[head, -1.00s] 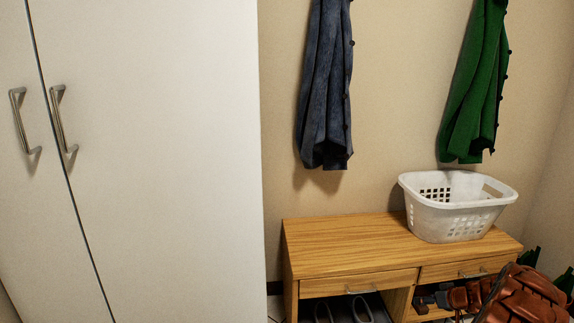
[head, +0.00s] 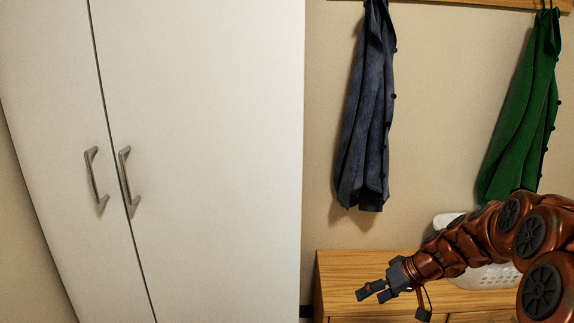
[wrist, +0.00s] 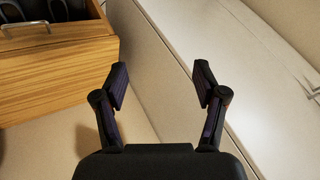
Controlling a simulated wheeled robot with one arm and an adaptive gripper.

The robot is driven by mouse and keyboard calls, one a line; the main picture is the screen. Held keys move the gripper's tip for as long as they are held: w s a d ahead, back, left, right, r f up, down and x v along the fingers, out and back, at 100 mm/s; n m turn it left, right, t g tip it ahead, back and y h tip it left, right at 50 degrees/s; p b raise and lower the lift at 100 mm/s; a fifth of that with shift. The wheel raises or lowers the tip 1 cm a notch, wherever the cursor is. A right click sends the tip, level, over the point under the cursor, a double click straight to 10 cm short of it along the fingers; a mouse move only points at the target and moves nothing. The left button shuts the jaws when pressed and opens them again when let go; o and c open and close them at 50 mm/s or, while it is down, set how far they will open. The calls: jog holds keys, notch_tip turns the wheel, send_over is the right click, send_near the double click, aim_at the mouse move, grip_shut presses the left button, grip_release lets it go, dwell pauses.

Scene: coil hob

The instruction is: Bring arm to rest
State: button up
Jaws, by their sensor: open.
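My gripper (head: 374,291) is at the lower right of the head view, at the end of my copper-coloured arm, which reaches in from the right edge. It hangs in front of the wooden bench and points left. In the wrist view my gripper (wrist: 161,85) shows its two dark fingers spread apart with nothing between them. Beyond the fingers are the pale floor and a white cabinet panel.
A white wardrobe (head: 215,150) with two closed doors stands on the left. The wooden bench (head: 345,270) is behind my arm, with a white laundry basket (head: 446,220) partly hidden. A blue garment (head: 366,120) and a green garment (head: 522,110) hang on the wall.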

jog(key=s+a+r+g+h+p, duration=0.1)
jog(key=s+a+r+g+p, duration=0.1)
jog(key=s+a+r+p, duration=0.45)
jog(key=s+a+r+g+h+p, duration=0.1)
jog(key=s+r+p, duration=0.2)
jog(key=s+r, duration=0.75)
jog(key=s+d+r+m+g+h+p, duration=0.1)
jog(key=s+r+p, duration=0.3)
jog(key=s, duration=0.6)
jog(key=s+d+r+m+g+h+p, duration=0.1)
jog(key=s+d+r+h+p, duration=0.2)
jog(key=s, duration=0.7)
jog(key=p, duration=0.2)
jog(key=shift+r+m+h+p, duration=0.3)
jog(key=shift+r+m+p, duration=0.1)
jog(key=shift+s, duration=0.1)
jog(key=shift+c, duration=0.2)
